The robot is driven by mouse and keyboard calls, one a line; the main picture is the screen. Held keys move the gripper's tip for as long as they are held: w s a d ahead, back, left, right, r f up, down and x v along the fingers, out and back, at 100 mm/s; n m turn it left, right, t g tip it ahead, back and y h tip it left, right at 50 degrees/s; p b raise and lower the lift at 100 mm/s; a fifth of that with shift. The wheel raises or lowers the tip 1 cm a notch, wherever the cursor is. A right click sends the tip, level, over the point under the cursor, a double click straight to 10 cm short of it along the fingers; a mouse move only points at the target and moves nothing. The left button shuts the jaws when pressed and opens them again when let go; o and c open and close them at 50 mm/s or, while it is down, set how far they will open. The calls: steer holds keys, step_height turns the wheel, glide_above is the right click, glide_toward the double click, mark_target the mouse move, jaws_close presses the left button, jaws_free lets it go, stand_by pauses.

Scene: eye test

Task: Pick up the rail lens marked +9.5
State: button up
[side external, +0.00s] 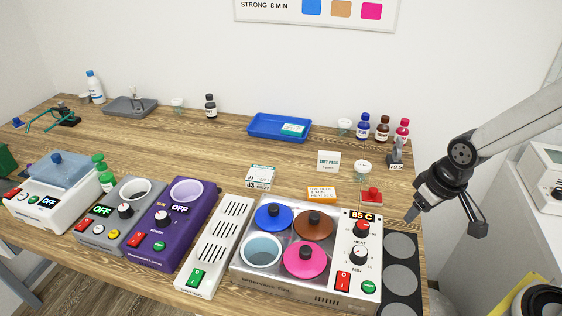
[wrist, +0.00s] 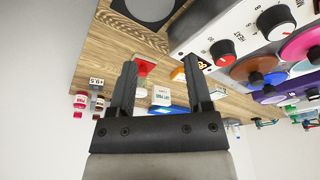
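The rail lens, a small grey piece with a label that seems to read +9.5 (side external: 396,154), stands at the back right of the wooden bench in the side external view, just in front of a red bottle. In the wrist view its label (wrist: 97,82) shows upside down at the left, outside my fingers. My gripper (side external: 446,222) hangs right of the bench items, nearer the camera than the lens and apart from it. Its fingers are spread with nothing between them touching; the wrist view also shows my gripper (wrist: 160,62) open.
Red, brown and blue bottles (side external: 382,129) stand close beside and behind the lens. A red-topped block (side external: 371,197), a small glass funnel (side external: 362,167) and a white card (side external: 328,161) lie left of my gripper. The heated bath unit (side external: 358,258) is at front.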

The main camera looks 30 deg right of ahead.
steer(key=shift+o, duration=0.8)
steer(key=shift+r, duration=0.1)
